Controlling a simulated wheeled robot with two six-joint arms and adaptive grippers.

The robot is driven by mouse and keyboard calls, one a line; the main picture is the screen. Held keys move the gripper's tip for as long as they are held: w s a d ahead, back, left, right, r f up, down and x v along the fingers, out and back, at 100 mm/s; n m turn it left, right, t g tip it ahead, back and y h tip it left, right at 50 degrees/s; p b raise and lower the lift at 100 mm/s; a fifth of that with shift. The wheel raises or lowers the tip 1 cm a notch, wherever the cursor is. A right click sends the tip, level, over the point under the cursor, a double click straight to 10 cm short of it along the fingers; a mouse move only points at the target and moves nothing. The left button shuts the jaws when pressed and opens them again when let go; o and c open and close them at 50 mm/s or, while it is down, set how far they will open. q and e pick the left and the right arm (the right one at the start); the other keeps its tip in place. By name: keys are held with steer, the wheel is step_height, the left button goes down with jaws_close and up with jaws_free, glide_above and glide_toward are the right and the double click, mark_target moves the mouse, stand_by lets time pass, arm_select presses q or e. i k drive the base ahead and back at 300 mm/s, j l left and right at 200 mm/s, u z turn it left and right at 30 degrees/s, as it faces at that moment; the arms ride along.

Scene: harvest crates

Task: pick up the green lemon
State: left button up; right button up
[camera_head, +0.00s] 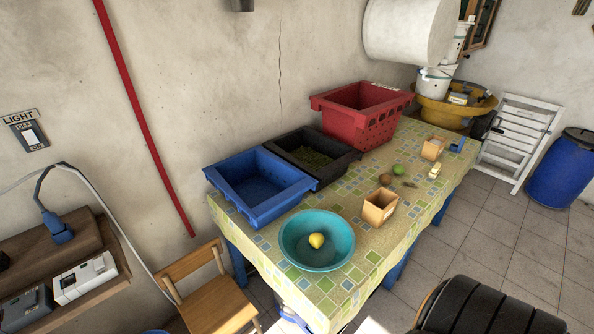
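A small round green fruit (398,169), which looks like the green lemon, lies on the patterned tablecloth of the table (345,200), right of the middle of the view. A brownish round fruit (385,180) lies just in front of it, to the left. A yellow lemon (316,240) sits in a teal bowl (295,252) at the near end of the table. Neither of my grippers is in view.
Blue (262,210), black (338,172) and red (345,118) crates line the wall side. A small wooden box (376,214) stands between bowl and green fruit; another (432,148) is farther back. A wooden chair (212,300) stands at the near left.

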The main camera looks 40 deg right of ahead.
mark_target(397, 169)
steer(key=z, duration=2.95)
steer(key=i+z, duration=0.3)
steer(key=i, duration=3.9)
steer(key=u, duration=0.45)
steer(key=i+l+u, duration=0.1)
steer(key=u, duration=0.8)
steer(key=i+l+u, duration=0.1)
steer(key=u, duration=3.15)
